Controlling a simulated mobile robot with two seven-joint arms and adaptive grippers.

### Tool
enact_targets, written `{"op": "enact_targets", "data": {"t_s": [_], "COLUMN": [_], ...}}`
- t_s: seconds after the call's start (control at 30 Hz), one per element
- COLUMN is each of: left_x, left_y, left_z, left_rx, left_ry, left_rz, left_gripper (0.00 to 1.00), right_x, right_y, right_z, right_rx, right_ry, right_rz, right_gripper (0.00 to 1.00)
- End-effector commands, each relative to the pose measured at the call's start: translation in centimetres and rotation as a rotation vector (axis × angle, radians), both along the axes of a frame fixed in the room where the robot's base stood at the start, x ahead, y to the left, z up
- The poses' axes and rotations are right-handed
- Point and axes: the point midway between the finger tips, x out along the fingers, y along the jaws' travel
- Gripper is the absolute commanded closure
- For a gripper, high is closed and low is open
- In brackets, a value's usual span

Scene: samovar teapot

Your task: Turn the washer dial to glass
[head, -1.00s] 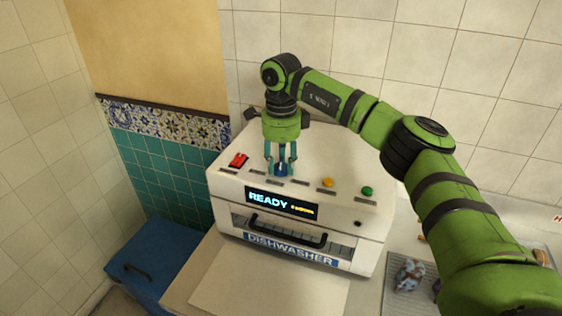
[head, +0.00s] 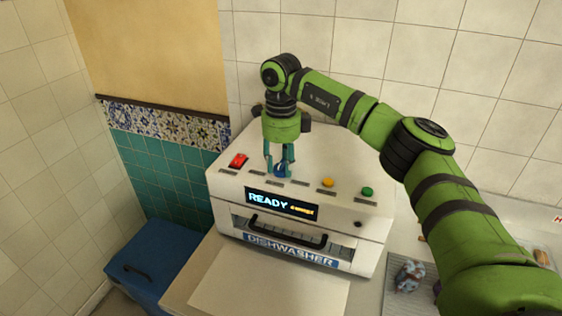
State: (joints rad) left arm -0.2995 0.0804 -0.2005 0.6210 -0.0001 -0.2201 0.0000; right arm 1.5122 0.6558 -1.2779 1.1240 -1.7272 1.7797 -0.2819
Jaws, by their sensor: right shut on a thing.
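The white dishwasher (head: 225,190) stands on the counter, with a black display (head: 282,204) that reads "READY" and a smaller yellow word too blurred to read surely. A blue dial (head: 280,171) sits on its top panel, between a red switch and a yellow button. My right gripper (head: 280,169) points down from above and is shut on the blue dial, its teal fingers on either side of it. The dial's pointer and the labels around it are too small to read. My left gripper is not in view.
On the panel are a red switch (head: 238,160), a yellow button (head: 328,182) and a green button (head: 367,191). A black door handle (head: 288,232) crosses the front. A blue bin (head: 155,262) stands at the left. A drying rack (head: 396,297) holds items at the right.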

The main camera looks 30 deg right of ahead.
Motion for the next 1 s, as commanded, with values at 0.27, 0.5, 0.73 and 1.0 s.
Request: {"op": "enact_targets", "data": {"t_s": [0.27, 0.5, 0.73, 1.0], "left_x": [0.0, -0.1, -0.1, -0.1], "left_y": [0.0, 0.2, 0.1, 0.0], "left_z": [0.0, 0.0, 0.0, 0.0], "left_rx": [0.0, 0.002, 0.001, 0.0], "left_ry": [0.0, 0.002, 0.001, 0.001], "left_rz": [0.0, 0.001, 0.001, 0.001], "left_gripper": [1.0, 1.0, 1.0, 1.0], "right_x": [-0.1, 0.0, 0.1, 0.0], "right_y": [0.0, 0.0, 0.1, 0.1], "right_z": [-0.2, 0.4, 4.5, 9.8], "right_rx": [-0.001, 0.0, 0.001, 0.001], "right_ry": [0.006, 0.001, -0.001, 0.002], "right_rz": [0.002, 0.002, 0.002, 0.001], "right_gripper": [0.39, 0.39, 0.39, 0.39]}}
